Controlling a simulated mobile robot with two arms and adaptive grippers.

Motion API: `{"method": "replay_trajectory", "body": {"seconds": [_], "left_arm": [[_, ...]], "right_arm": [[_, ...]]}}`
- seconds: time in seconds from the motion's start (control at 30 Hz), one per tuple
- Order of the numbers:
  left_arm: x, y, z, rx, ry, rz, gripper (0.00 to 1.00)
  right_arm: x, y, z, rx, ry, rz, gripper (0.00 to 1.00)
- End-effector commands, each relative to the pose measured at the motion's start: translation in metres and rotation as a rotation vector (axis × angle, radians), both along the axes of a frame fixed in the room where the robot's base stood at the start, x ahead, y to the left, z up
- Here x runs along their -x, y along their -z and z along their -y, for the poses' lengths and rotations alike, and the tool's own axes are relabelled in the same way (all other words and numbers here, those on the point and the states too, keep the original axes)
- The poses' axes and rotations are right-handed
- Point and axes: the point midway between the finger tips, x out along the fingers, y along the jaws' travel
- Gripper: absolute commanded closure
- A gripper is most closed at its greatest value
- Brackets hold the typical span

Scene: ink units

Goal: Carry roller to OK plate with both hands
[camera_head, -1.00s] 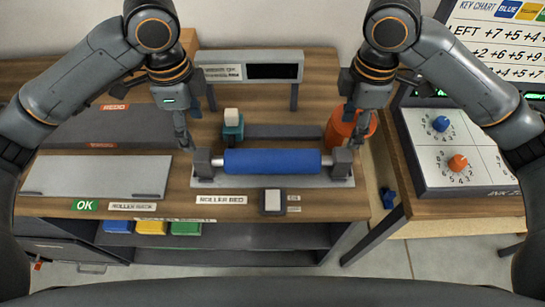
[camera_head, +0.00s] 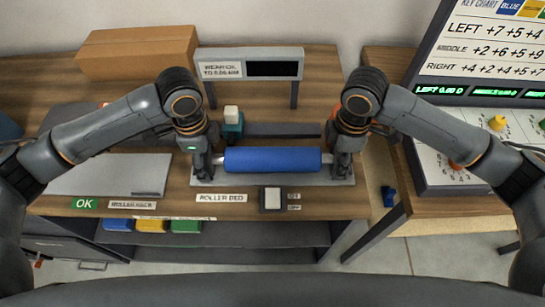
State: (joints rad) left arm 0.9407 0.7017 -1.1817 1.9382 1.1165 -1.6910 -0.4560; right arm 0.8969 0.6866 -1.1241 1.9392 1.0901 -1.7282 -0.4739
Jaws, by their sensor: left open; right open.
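The blue roller (camera_head: 272,160) lies level in the roller bed (camera_head: 272,182) at the middle of the table. My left gripper (camera_head: 203,172) is open at the roller's left end. My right gripper (camera_head: 342,170) is open at the right end. Both are low by the bed's end supports, which they largely hide; I cannot tell whether the fingers touch the shaft. The grey OK plate (camera_head: 110,176) lies flat and empty at the left, behind the green OK label (camera_head: 84,204). My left forearm passes over its back part.
A display (camera_head: 272,69) on posts stands behind the bed, with a teal block (camera_head: 232,124) in front of it. A cardboard box (camera_head: 138,52) is at the back left. A white switch (camera_head: 273,199) sits in front of the bed. A panel with knobs (camera_head: 455,185) is at the right.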

Motion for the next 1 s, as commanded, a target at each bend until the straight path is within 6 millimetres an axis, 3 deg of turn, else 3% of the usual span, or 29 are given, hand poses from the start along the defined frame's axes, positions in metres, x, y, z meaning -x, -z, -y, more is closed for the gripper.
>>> {"method": "replay_trajectory", "body": {"seconds": [0.33,0.57,0.67,1.0], "left_arm": [[-0.0002,0.0026,0.0002,0.000,0.000,0.001,0.34],[-0.0002,0.0024,0.0002,0.000,0.000,0.001,0.81],[-0.0003,0.0023,0.0002,0.000,0.000,0.001,1.00],[-0.0009,-0.0009,0.0004,0.001,0.000,0.003,1.00]], "right_arm": [[-0.0002,0.0025,-0.0003,-0.001,0.000,0.001,0.49],[-0.0003,0.0022,-0.0003,-0.001,0.000,0.001,0.96],[-0.0004,0.0021,-0.0003,-0.001,0.000,0.001,1.00],[-0.0009,-0.0012,-0.0005,-0.002,0.000,0.003,1.00]]}}
